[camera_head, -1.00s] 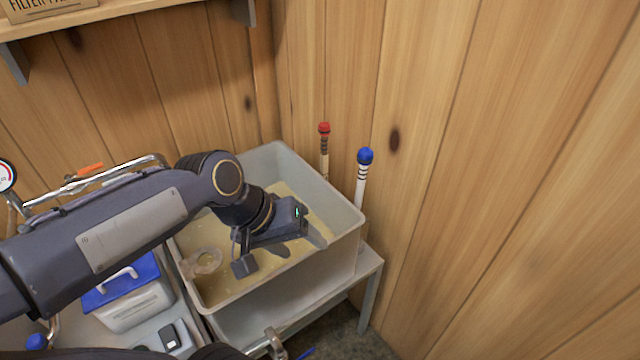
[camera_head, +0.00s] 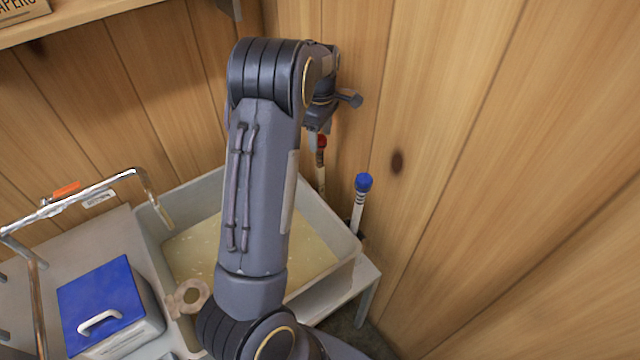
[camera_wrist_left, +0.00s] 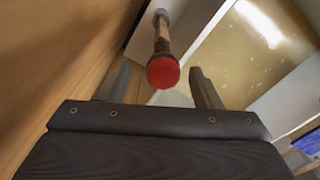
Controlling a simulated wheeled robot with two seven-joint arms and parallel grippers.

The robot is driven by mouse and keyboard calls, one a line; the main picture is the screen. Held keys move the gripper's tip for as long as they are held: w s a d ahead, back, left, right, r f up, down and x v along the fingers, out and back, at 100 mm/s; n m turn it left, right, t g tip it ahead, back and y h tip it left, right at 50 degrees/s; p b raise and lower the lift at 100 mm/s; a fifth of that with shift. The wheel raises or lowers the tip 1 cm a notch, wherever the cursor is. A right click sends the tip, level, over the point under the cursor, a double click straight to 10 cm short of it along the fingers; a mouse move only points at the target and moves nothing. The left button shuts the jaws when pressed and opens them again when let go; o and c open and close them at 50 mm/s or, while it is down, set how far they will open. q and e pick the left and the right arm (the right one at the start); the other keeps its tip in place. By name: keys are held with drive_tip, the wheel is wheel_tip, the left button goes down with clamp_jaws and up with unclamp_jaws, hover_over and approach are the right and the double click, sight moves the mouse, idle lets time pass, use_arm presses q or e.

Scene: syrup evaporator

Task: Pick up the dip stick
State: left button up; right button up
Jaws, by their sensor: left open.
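A stick with a red round top (camera_head: 321,143) stands upright at the far right corner of the tub, by the wooden wall. A second stick with a blue top and dark bands (camera_head: 361,190) stands to its right, at the tub's right side. I cannot tell which one is the dip stick. My left gripper (camera_head: 324,122) is open just above the red top, partly hidden by my arm. In the left wrist view the red knob (camera_wrist_left: 163,72) lies between the two spread fingers, with space on both sides. My right gripper is not in view.
A grey tub (camera_head: 343,225) of yellowish liquid stands on a metal stand below my left arm. A blue-lidded box (camera_head: 105,295) and a bent metal pipe (camera_head: 95,188) are at left. The wooden wall (camera_head: 450,180) is close behind and right of the sticks.

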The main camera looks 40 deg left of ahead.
sight(320, 149)
use_arm(q)
drive_tip(key=f, duration=0.2)
drive_tip(key=f+p, duration=0.1)
drive_tip(key=f, duration=0.1)
drive_tip(key=shift+s+f+p, duration=0.2)
drive_tip(key=shift+f+p, duration=0.1)
drive_tip(key=shift+f, duration=0.4)
drive_tip(key=shift+c, duration=0.2)
clamp_jaws()
drive_tip(key=shift+r, duration=0.1)
